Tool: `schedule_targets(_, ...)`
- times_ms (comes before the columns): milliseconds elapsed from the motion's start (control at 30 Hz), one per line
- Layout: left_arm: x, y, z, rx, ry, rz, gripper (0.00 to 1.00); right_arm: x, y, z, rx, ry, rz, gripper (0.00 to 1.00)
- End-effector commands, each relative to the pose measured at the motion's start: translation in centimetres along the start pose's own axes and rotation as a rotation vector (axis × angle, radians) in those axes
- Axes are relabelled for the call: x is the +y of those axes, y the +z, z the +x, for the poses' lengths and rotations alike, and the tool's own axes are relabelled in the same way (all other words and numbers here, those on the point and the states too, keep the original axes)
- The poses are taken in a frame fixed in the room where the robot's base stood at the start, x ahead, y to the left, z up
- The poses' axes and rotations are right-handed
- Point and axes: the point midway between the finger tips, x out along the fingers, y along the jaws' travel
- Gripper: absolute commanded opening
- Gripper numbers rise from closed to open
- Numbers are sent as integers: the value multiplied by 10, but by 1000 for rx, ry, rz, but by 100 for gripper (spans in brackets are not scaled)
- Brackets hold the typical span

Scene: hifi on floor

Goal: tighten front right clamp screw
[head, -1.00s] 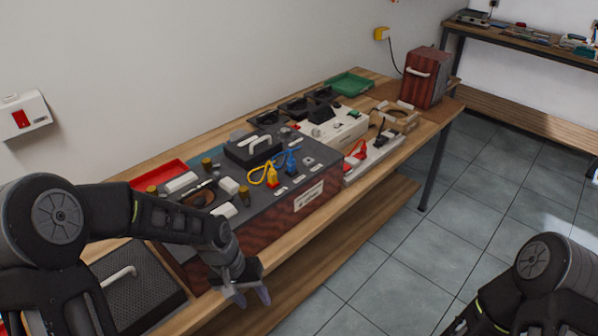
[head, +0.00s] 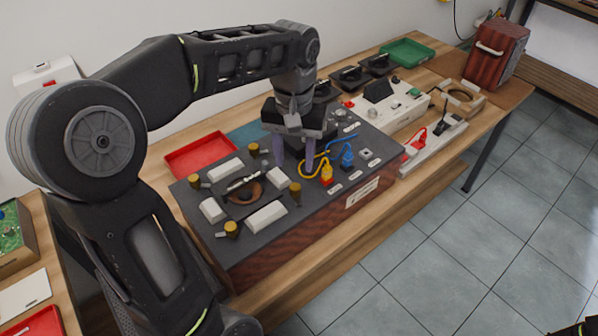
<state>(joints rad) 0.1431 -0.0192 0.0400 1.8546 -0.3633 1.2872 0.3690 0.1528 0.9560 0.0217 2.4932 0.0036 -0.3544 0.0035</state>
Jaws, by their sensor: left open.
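A dark hi-fi deck (head: 330,198) with a red-brown wooden front stands on the bench. Its left part carries several brass-coloured clamp screws around a brown ring (head: 242,193) and white blocks (head: 266,217). The front right clamp screw (head: 295,192) stands upright beside the white blocks, nearest the yellow plug. The others are the front left screw (head: 231,229), back left screw (head: 195,181) and back right screw (head: 253,150). My left gripper (head: 293,155) is open and points down over the deck, behind the front right screw and apart from it.
A yellow plug (head: 326,174) and a blue plug (head: 347,157) with looping cables sit right of the screws. A red tray (head: 200,155) lies behind the deck. A white unit (head: 400,108), power strip (head: 433,140) and green tray (head: 407,52) are farther right.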

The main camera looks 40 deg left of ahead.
Motion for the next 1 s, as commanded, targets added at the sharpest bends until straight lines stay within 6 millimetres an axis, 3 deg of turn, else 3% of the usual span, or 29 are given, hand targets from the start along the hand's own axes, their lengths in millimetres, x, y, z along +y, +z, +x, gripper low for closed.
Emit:
schedule_targets(267,0,0,5,-2,0,1,45,0,0,-1,0,0,1,40)
schedule_targets(700,0,0,64,-4,0,0,45,-2,1,-6,-1,2,1,40)
schedule_targets(1000,0,0,79,0,1,0,45,-2,1,-6,-2,3,2,40)
